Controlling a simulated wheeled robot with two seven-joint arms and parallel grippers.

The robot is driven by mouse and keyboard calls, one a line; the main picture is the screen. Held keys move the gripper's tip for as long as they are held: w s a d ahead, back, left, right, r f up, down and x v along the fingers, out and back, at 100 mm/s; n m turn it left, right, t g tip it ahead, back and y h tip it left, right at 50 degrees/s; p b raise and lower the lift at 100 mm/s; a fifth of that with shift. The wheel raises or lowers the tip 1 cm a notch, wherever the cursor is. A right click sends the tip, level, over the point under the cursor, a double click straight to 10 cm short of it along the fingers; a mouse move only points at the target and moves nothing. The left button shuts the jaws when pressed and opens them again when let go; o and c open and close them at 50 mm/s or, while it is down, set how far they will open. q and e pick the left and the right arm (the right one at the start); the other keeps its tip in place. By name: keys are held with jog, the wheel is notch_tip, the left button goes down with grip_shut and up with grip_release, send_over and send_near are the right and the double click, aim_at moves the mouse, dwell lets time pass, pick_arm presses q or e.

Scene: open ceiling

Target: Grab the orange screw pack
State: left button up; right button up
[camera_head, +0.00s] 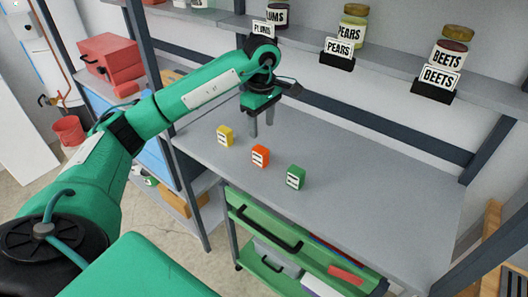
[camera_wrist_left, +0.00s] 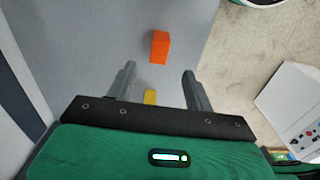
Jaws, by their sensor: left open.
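The orange screw pack (camera_head: 260,156) stands upright on the grey table between a yellow pack (camera_head: 225,136) and a green pack (camera_head: 295,177). My left gripper (camera_head: 260,130) is open and empty above the table, behind the packs in the head view. In the left wrist view the orange pack (camera_wrist_left: 160,47) lies ahead of the fingertips, between their lines but apart from them. The yellow pack (camera_wrist_left: 150,97) shows between the fingers, partly hidden by the gripper body. My right gripper is not in view.
A shelf above the table holds jars and label stands, such as the beets label (camera_head: 438,78). A dark rail (camera_head: 380,125) runs along the table's back. Green drawers (camera_head: 290,240) are below. The table right of the green pack is clear.

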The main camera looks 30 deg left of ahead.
aim_at(261, 149)
pick_arm(q)
notch_tip(261, 149, down, 5)
jog(key=shift+f+p, duration=0.1)
jog(key=shift+p, duration=0.25)
jog(key=shift+f, duration=0.9)
jog(key=shift+f+p, duration=0.3)
jog(key=shift+p, duration=0.05)
jog(key=f, duration=0.3)
jog(key=f+p, duration=0.1)
jog(key=shift+a+f, duration=0.2)
jog(key=shift+a, duration=0.05)
jog(key=c, duration=0.9)
jog(key=shift+c, duration=1.1)
jog(key=shift+r, duration=0.1)
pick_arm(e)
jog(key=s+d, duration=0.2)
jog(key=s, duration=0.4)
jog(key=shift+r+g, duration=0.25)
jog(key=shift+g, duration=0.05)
